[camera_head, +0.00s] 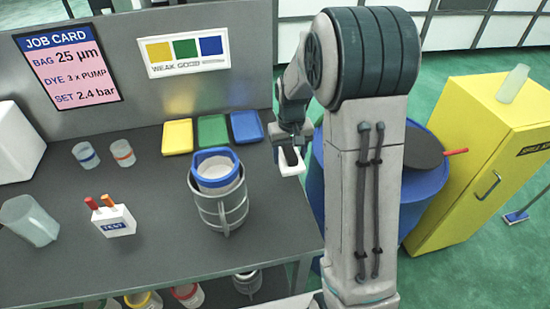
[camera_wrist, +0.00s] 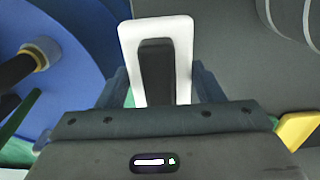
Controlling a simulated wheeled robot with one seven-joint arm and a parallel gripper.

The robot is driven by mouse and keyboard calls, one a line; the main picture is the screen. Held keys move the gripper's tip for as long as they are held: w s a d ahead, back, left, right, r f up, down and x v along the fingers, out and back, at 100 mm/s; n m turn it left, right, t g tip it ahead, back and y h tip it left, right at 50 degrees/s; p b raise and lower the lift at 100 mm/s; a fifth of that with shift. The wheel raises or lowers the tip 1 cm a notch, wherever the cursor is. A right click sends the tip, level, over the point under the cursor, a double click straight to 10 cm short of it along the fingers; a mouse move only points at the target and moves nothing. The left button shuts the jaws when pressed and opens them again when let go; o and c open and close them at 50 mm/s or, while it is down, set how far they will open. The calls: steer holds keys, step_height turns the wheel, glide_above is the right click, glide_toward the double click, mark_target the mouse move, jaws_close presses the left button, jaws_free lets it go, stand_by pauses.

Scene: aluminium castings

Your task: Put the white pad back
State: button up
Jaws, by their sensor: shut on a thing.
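The white pad (camera_head: 291,168) is at the end of my gripper (camera_head: 289,148), near the right edge of the bench. In the wrist view the white pad (camera_wrist: 128,45) is a pale frame around a dark block, between the jaws of my gripper (camera_wrist: 155,85). My gripper is shut on it. The pad appears held above the bench edge beside the blue drum; its exact height is unclear. Three coloured trays lie at the back of the bench: yellow (camera_head: 177,137), green (camera_head: 212,131) and blue (camera_head: 246,127).
A metal vessel with a blue-rimmed filter (camera_head: 221,200) stands left of my gripper. The blue drum (camera_head: 427,190) and yellow cabinet (camera_head: 470,165) are to the right. A white TEST holder (camera_head: 113,221), two small cups and a clear beaker (camera_head: 30,220) stand on the left.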

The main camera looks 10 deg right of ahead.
steer(key=p, duration=0.1)
glide_above(275, 169)
step_height(275, 169, down, 4)
steer(key=shift+d+r, duration=0.15)
steer(key=shift+r, duration=0.1)
steer(key=shift+f+p, duration=0.6)
steer(key=shift+f, duration=1.5)
steer(key=shift+w, duration=0.1)
steer(key=shift+f, duration=0.15)
steer(key=o, duration=0.9)
steer(key=shift+o, duration=0.2)
